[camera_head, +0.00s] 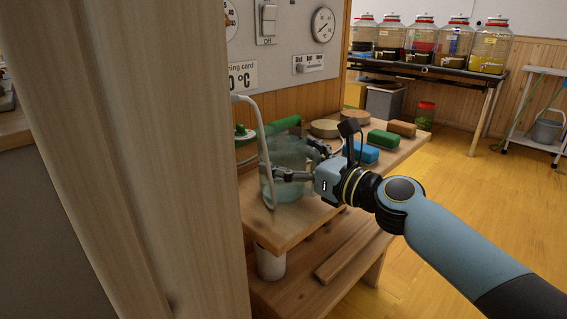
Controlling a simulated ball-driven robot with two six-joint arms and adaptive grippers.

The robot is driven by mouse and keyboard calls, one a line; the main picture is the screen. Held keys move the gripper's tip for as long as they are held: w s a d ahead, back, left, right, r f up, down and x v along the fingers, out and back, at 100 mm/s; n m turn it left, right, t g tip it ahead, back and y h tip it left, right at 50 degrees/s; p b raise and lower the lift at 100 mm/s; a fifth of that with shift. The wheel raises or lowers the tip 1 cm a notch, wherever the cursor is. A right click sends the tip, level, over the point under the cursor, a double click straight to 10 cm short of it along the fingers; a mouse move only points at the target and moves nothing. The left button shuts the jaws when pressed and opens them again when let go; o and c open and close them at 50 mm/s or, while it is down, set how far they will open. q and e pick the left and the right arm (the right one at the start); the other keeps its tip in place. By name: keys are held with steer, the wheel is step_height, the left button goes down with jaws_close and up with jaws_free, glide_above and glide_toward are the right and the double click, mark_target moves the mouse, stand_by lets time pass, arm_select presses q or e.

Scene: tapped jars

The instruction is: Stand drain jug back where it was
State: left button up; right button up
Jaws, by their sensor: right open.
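The drain jug (284,189) is a translucent bluish-green jug with a tall pale handle on its left side. It appears upright on the wooden bench top (297,224), near the front left end. My right gripper (291,160) reaches in from the right, its fingers to either side of the jug. It is open, and I cannot tell whether the fingers touch the jug. The fingers cover part of the jug's right side. My left gripper is out of view.
Green, blue and brown blocks (383,139) and round wooden discs (355,117) lie farther back on the bench. A wide wooden post (140,160) blocks the left. Several tapped jars (421,38) stand on a far table. A white cup (270,264) sits below the bench top.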

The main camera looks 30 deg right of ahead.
steer(key=c, duration=1.6)
steer(key=shift+r, duration=0.1)
steer(key=shift+r, duration=0.1)
